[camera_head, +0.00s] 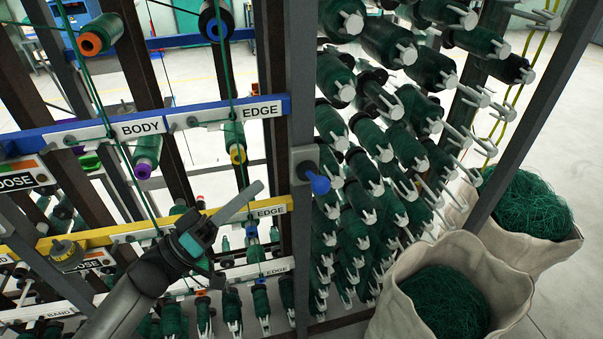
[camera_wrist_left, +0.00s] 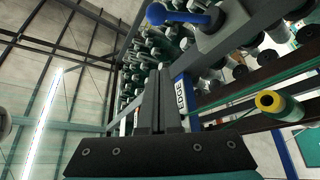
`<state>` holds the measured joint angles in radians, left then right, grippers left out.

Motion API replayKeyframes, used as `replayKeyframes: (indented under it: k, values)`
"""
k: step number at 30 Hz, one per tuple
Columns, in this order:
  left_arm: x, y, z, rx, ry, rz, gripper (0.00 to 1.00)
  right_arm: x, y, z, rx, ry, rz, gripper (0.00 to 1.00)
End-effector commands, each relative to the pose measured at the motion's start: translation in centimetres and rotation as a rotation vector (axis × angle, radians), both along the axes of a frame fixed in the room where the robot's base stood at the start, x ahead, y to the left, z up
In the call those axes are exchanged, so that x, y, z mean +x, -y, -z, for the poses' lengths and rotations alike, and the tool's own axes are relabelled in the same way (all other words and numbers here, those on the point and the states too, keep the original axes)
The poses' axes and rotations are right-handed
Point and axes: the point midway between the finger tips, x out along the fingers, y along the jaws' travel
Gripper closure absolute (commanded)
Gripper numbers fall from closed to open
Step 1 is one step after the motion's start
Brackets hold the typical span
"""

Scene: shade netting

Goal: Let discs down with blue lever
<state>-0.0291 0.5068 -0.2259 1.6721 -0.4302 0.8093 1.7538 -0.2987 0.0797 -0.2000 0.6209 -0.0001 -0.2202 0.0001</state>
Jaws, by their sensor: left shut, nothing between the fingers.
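The blue lever (camera_head: 318,183) has a rounded blue knob and sits on a grey bracket (camera_head: 304,158) on the upright post, right of the EDGE labels. In the left wrist view the lever (camera_wrist_left: 180,15) shows at the top, beyond the fingertips. My left gripper (camera_head: 257,188) is shut and empty, left of the lever at nearly the same height in the head view, with a visible gap. Its closed fingers also show in the left wrist view (camera_wrist_left: 161,80). Dark discs (camera_wrist_left: 241,71) line a rail right of the fingers in the left wrist view. My right gripper is not in view.
The blue rail (camera_head: 85,131) and yellow rail (camera_head: 100,236) carry labels and green threads near my left arm. Several green bobbins (camera_head: 360,170) fill the rack right of the post. Two sacks of green netting, one here (camera_head: 505,270), stand on the floor at right.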

Motion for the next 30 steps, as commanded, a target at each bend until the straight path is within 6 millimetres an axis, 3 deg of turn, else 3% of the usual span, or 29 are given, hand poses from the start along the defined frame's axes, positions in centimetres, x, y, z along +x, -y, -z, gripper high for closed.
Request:
replayKeyframes:
  k: [8, 19, 24, 30]
  values:
    - [1.4, 1.8, -1.2, -0.003, 0.003, -0.001, 1.00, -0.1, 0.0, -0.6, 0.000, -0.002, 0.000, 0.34]
    - [5.7, 7.4, -4.4, -0.004, 0.001, -0.003, 1.00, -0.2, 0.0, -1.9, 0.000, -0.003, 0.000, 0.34]
    - [4.3, 8.3, -1.9, -0.003, -0.004, -0.003, 1.00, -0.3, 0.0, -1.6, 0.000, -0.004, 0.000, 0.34]
    - [3.6, 8.7, -0.9, -0.001, -0.001, -0.003, 1.00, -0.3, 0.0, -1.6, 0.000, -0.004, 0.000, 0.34]
